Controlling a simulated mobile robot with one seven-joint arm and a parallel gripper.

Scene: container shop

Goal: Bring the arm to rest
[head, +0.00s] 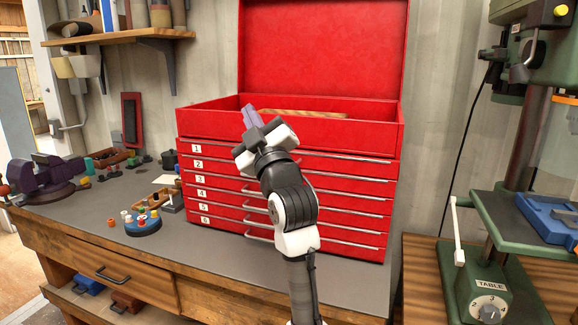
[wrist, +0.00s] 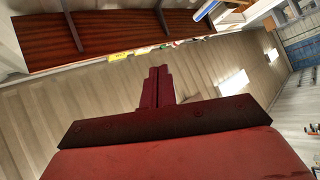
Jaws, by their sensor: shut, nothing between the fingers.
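My gripper (head: 251,115) is raised in front of the red tool chest (head: 290,212), near the level of its open top tray. Its fingers are shut together with nothing between them, pointing up and slightly left. In the wrist view the closed fingers (wrist: 158,87) point away from the camera, toward the wall and the underside of a shelf. My arm covers part of the chest's drawer fronts. I cannot tell whether the gripper touches the chest.
The chest's lid (head: 322,45) stands open, and its numbered drawers look shut. A purple vise (head: 45,178) and small coloured parts stand on the workbench (head: 85,215) at left. A green drill press (head: 490,250) stands at right. A wooden shelf (head: 120,37) is at upper left.

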